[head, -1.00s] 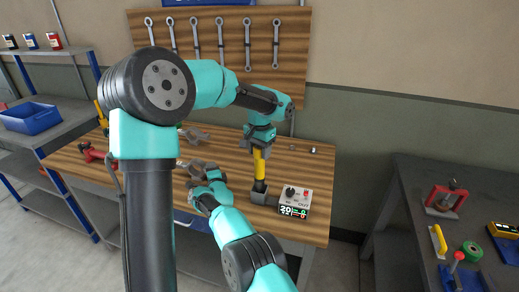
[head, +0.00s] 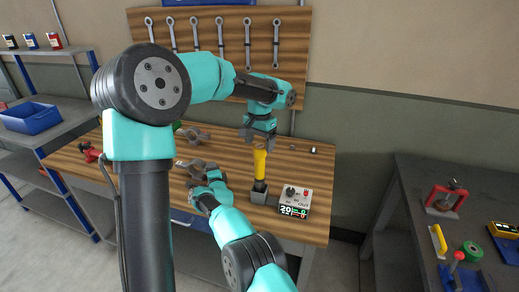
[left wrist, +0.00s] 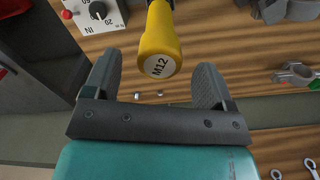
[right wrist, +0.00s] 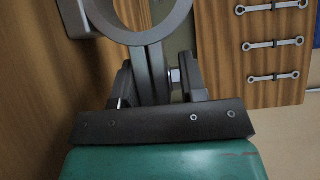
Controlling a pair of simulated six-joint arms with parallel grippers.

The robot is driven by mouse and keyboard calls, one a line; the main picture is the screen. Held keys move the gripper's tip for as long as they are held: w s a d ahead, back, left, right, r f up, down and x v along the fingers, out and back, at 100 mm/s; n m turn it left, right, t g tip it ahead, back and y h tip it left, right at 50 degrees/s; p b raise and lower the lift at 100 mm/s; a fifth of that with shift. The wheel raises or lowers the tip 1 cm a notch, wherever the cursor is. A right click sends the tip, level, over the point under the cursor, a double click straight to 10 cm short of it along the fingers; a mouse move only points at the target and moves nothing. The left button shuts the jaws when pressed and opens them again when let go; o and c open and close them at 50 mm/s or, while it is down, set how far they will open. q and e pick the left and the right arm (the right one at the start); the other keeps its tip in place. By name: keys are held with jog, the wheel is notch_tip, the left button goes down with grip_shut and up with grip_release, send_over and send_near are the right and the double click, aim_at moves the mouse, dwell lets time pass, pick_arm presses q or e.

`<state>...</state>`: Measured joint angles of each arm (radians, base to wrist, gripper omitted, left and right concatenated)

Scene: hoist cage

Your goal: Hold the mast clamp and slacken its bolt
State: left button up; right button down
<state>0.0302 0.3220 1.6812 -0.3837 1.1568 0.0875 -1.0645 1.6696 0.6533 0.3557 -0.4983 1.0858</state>
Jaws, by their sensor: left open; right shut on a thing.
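A grey mast clamp (right wrist: 150,22) shows in the right wrist view as a ring with two ears and a bolt head (right wrist: 174,77). My right gripper (right wrist: 155,82) is shut on its ears; this gripper also shows in the head view (head: 205,188), low over the bench. A yellow-handled tool marked M12 (left wrist: 158,45) stands upright in a grey holder (head: 259,196). My left gripper (head: 259,133) is open and empty just above the handle top, which also shows in the head view (head: 260,160). In the left wrist view the handle end appears between the open fingers.
A control box (head: 294,201) with a dial and display stands right of the holder. Another grey clamp (head: 193,133) lies further back on the bench. Small nuts (left wrist: 148,95) lie behind the tool. Wrenches hang on the wall board (head: 222,42).

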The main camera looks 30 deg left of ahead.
pick_arm(q)
notch_tip(320, 180, up, 8)
jog(key=shift+r, duration=0.25)
notch_tip(320, 180, up, 7)
dwell(1.0)
jog(key=shift+r, duration=0.1)
notch_tip(320, 180, up, 10)
dwell(1.0)
dwell(0.4)
